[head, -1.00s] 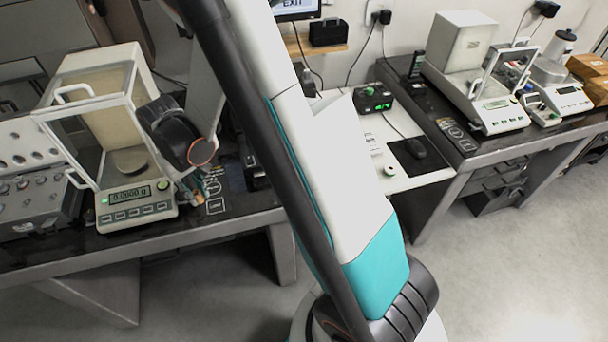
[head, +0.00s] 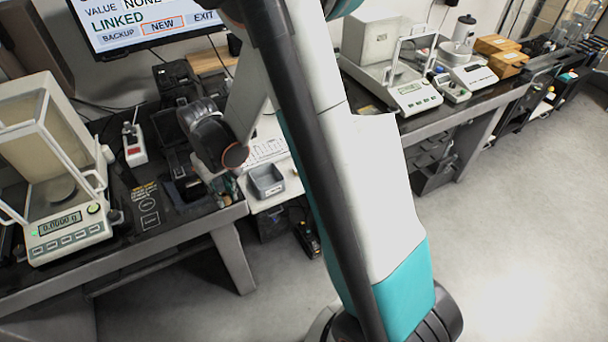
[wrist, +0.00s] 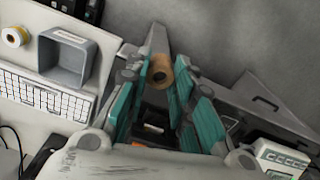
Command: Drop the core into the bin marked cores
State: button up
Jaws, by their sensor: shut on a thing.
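My gripper (wrist: 160,88) shows in the wrist view with its teal fingers shut on a brown, hollow core (wrist: 160,72). It holds the core at the fingertips with the hole facing the camera. In the head view my gripper (head: 226,188) hangs near the front edge of the left dark table, left of a grey bin. The core cannot be made out there. The grey open bin (head: 265,181) stands on the lower white table. It also shows in the wrist view (wrist: 68,58), apart from my gripper and to its left, with a pale label too small to read.
A balance (head: 68,225) with a glass shield stands at the left. A keyboard (wrist: 42,95) lies beside the bin, and a yellow-centred roll (wrist: 15,37) is at its left. A dark item (head: 307,238) is below the white table. Open floor (head: 510,230) lies right.

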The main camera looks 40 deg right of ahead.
aim_at(274, 181)
jog(key=i+j+z, duration=0.1)
jog(key=i+z, duration=0.15)
jog(key=z, duration=0.2)
jog(key=i+j+z, duration=0.2)
jog(key=z, duration=0.3)
jog(key=i+j+z, duration=0.15)
jog(key=z, duration=0.3)
jog(key=i+j, duration=0.1)
jog(key=j, duration=0.2)
jog(key=i+j, duration=0.1)
jog(key=j, duration=0.2)
jog(key=z, duration=0.65)
jog(key=k+j+z, duration=0.2)
jog(key=j+z, duration=0.15)
jog(key=k+j+z, duration=0.35)
jog(key=i+l, duration=0.05)
jog(key=i, duration=0.05)
